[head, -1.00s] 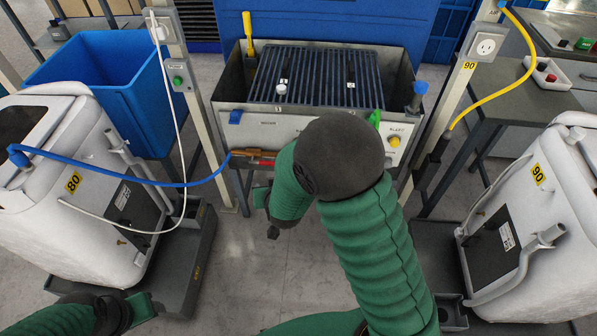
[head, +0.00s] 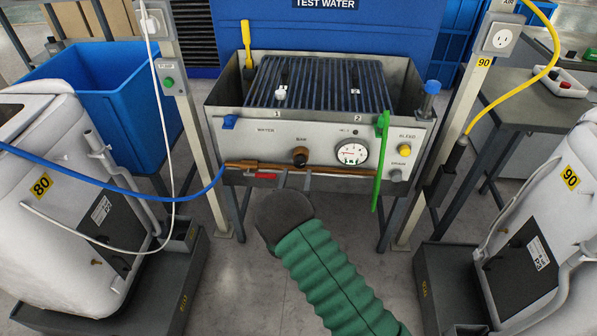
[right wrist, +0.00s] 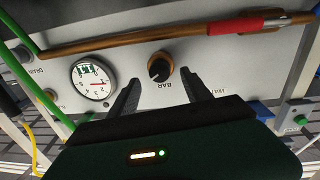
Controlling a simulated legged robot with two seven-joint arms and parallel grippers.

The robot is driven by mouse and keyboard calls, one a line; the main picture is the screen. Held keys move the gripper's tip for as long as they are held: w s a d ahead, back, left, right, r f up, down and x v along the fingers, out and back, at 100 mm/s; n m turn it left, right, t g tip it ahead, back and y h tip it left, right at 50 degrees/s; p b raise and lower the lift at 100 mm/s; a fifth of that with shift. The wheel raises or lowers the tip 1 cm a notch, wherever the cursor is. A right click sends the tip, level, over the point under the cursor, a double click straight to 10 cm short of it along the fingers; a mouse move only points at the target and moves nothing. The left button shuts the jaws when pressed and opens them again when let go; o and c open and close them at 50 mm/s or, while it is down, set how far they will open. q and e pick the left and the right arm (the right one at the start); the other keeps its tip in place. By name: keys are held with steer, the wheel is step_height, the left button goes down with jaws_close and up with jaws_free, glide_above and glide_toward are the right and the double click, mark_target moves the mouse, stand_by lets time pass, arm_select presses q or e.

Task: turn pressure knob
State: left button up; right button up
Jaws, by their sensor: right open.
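The pressure knob (head: 300,157) is a dark knob with a brown base, labelled BAR, on the front panel (head: 240,150) of the test bench. A round white gauge (head: 351,152) sits to its right. In the right wrist view, which shows the panel upside down, the knob (right wrist: 160,69) lies just ahead of and between the two dark fingers of my right gripper (right wrist: 162,80). The fingers are open, one on each side, with no clear contact. In the head view my dark arm joint and green sleeve show below the panel; the right fingers are hidden. My left gripper is out of view.
A brown pipe (head: 250,165) with a red handle (head: 266,176) runs below the knob. Blue (head: 60,188) and yellow (head: 541,70) hoses flank the bench. White packs (head: 535,235) stand on both sides.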

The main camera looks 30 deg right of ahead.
mark_target(299, 165)
steer(key=x, duration=0.4)
steer(key=shift+w+d+b, duration=0.1)
steer(key=shift+b, duration=0.25)
jaws_close()
